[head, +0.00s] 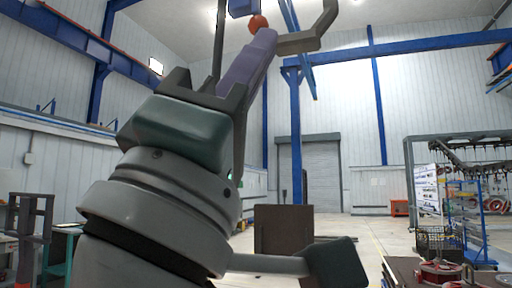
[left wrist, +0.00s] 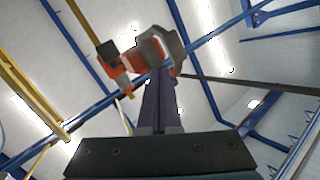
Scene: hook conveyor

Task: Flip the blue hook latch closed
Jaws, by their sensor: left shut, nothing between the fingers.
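My left gripper (head: 268,38) is raised high, with its two purple fingers pressed together and empty. It also shows in the left wrist view (left wrist: 160,78), pointing up at the hook. A grey hook (head: 308,40) hangs at the top of the head view, beside the fingertips; I cannot tell whether they touch. An orange ball-shaped part (head: 258,24) is just above the fingertips. A blue part (head: 241,7), possibly the latch, is cut off by the top edge. In the left wrist view the hook (left wrist: 163,42) and orange parts (left wrist: 129,62) are overhead.
A blue column (head: 296,140) and a shutter door (head: 310,170) stand far behind. A table (head: 405,270) with red round items is at the lower right. A blue rack (head: 468,215) stands at the right. The air right of the hook looks clear.

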